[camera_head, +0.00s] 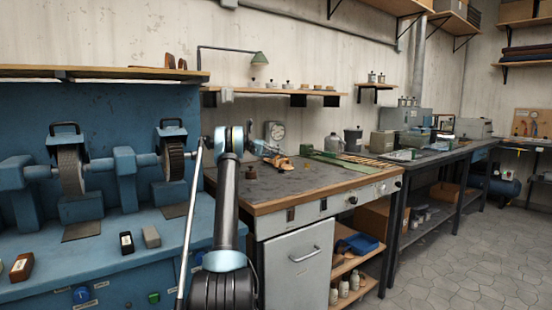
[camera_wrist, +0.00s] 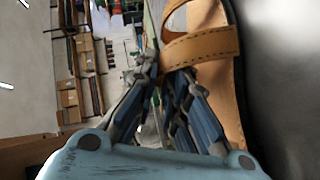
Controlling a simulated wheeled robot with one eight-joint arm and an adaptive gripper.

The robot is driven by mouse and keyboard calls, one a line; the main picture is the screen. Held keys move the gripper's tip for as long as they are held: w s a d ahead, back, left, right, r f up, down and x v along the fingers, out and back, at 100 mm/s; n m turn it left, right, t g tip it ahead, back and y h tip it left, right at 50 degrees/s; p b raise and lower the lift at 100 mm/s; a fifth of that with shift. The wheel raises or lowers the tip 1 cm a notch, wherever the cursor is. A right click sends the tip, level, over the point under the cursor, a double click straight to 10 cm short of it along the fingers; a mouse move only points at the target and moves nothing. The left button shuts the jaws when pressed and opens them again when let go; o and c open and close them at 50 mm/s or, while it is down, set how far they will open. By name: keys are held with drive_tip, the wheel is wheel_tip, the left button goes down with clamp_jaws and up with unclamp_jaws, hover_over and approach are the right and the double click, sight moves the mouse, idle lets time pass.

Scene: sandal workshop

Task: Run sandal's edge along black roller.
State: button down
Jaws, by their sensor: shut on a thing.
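The sandal has tan stitched straps and a dark sole edge. It fills the right of the wrist view (camera_wrist: 208,48), and in the head view it shows small over the grey bench top (camera_head: 283,163). My gripper (camera_wrist: 165,72) is shut on the sandal at its strap side. In the head view my gripper (camera_head: 262,149) is partly hidden by my arm. The black roller (camera_head: 173,158) is the darker wheel on the right of the blue machine. My gripper and the sandal are to its right, apart from it.
The blue machine (camera_head: 115,100) also carries a lighter, grey-brown wheel (camera_head: 71,171) on the left. Small blocks, including a grey one (camera_head: 151,236), lie on its front ledge. The grey bench (camera_head: 255,186) has a few small items. A shelf (camera_head: 275,91) hangs above it.

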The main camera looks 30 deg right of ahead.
drive_tip(key=shift+d+r, duration=0.1)
drive_tip(key=shift+d, duration=0.05)
wheel_tip(320, 180, up, 9)
idle(1.2)
idle(0.4)
